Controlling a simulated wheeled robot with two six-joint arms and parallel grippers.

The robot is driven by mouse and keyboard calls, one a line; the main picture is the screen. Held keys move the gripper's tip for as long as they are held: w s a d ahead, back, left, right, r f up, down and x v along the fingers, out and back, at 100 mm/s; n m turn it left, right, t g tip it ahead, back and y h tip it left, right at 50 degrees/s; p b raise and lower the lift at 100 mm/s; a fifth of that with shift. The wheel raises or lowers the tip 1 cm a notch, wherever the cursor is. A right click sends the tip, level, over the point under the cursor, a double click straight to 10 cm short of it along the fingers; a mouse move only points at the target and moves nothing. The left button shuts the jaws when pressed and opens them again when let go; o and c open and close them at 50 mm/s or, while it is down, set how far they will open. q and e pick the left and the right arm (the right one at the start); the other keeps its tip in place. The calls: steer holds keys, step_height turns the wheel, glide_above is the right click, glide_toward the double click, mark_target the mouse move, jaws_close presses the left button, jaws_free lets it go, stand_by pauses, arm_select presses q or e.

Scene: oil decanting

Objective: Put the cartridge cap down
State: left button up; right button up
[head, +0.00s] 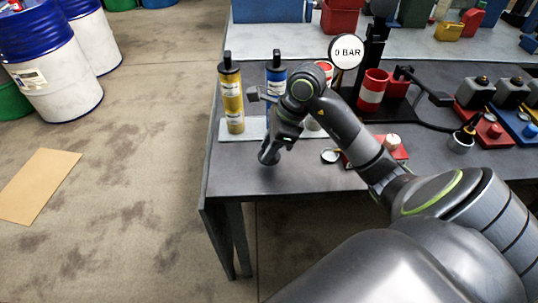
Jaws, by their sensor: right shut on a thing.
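A yellow cartridge (232,98) stands upright with a black top at the left of the bench. A blue cartridge (277,76) with a black top stands to its right, its lower part hidden by my arm. A red cartridge (324,67) is mostly hidden behind my arm. A pale holder plate (253,128) lies under them. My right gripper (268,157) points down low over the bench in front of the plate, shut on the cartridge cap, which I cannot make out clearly. Whether it touches the bench is unclear. My left gripper is not in view.
The dark bench (230,180) is clear at its front left, with its edge close by. A gauge (347,52) reads 0 BAR. A small round lid (330,156) and a red tray (400,153) lie right of the gripper. Drums (45,70) stand at left.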

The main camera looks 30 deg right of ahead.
step_height(320, 180, down, 4)
steer(key=shift+r, duration=0.2)
steer(key=shift+f, duration=0.1)
steer(key=shift+f, duration=0.1)
steer(key=o, duration=1.1)
steer(key=shift+r, duration=0.35)
steer(key=shift+d+r, duration=0.2)
steer(key=shift+r, duration=0.1)
steer(key=v, duration=1.1)
steer(key=shift+s+r, duration=0.1)
